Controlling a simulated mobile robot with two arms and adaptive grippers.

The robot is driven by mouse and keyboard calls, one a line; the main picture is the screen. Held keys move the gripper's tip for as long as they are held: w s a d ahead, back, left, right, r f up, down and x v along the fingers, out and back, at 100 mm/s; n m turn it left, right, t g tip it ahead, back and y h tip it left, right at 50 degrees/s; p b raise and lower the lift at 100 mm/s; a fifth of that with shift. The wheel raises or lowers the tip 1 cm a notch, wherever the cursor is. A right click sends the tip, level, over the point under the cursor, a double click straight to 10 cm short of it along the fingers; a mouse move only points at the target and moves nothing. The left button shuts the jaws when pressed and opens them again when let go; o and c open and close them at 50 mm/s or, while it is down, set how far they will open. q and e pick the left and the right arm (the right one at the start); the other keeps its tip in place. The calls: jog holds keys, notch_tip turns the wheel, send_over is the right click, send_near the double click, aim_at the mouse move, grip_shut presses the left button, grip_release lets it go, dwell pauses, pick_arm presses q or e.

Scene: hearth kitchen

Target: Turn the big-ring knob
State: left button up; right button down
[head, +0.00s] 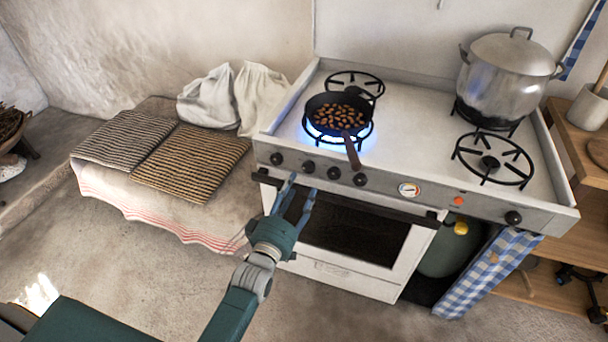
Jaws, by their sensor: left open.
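I cannot read any marking that tells which is the big-ring knob. My left gripper (302,183) is open and empty, its fingers pointing up toward the panel just below the far-left and second knobs. I cannot tell whether it touches anything. My right gripper is not in view.
A blue flame burns under a pan (338,112) of brown nuts or beans; its handle (352,154) overhangs toward the knobs. A big lidded pot (507,78) stands at the back right. The oven door handle (393,212) projects below the panel. A cloth-covered bench with striped cushions (192,162) is left.

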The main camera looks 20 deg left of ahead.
aim_at(307, 170)
pick_arm(q)
jog(key=w, duration=0.6)
jog(key=shift+w, duration=0.55)
jog(key=c, duration=1.1)
jog(key=shift+c, duration=0.3)
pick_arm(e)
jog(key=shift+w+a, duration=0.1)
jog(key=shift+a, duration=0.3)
